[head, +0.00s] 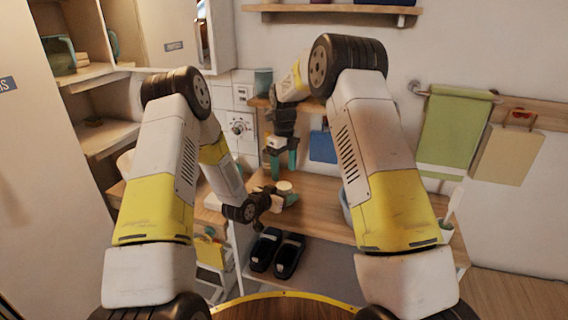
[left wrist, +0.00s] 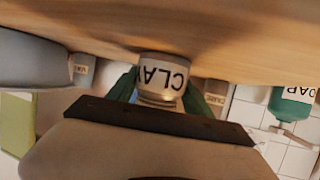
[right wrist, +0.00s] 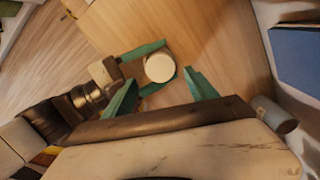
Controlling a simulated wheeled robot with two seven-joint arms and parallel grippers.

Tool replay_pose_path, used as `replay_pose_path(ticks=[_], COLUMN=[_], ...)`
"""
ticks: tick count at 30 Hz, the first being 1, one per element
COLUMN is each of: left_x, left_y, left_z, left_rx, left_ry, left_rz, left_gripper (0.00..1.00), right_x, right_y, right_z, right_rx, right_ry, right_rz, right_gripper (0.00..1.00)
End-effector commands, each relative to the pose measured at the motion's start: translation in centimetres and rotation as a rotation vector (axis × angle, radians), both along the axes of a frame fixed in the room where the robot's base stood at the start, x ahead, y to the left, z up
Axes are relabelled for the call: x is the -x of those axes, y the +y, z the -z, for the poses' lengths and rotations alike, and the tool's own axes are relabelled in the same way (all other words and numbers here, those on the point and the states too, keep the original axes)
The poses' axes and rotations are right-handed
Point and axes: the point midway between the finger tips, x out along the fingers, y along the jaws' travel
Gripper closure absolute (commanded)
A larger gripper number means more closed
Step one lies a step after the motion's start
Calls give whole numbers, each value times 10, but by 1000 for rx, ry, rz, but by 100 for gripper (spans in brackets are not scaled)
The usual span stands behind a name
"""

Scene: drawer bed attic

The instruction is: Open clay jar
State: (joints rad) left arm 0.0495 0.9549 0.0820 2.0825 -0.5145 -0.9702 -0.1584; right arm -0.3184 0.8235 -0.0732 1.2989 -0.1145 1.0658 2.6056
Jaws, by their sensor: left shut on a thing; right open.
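The clay jar (head: 284,186) is a small cream jar standing on the wooden counter (head: 318,208) in the head view. In the left wrist view its label reads "CLAY" upside down (left wrist: 163,76). My left gripper (head: 287,197) is shut on the jar's body, with a teal finger on either side. The round pale lid (right wrist: 160,68) is on the jar and faces up in the right wrist view. My right gripper (head: 283,160) is open above the jar, fingers pointing down. Its fingers are spread on both sides of the lid in the right wrist view, apart from it.
A bluish bowl (left wrist: 32,62) and a small labelled container (left wrist: 84,68) stand beside the jar in the left wrist view. A teal soap bottle (left wrist: 290,103) is on the other side. A blue panel (head: 322,147) hangs behind. Black shoes (head: 277,253) lie under the counter.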

Motion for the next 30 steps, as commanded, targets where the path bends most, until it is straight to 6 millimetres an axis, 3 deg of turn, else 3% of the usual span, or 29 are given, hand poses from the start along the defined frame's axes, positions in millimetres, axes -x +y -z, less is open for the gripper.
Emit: replay_pose_path(ticks=[3, 10, 22, 30], left_x=[0, 0, 0, 0], left_y=[0, 0, 0, 0], left_z=[0, 0, 0, 0], left_rx=[0, 0, 0, 0], left_ry=[0, 0, 0, 0], left_rz=[0, 0, 0, 0], left_gripper=[100, 100, 100, 100], right_x=[1, 0, 0, 0], right_y=[-1, -1, 0, 0], right_z=[21, 49, 57, 56], right_rx=[1, 1, 0, 0], right_ry=[3, 2, 0, 0], right_rz=[0, -2, -2, -3], right_gripper=[33, 33, 33, 86])
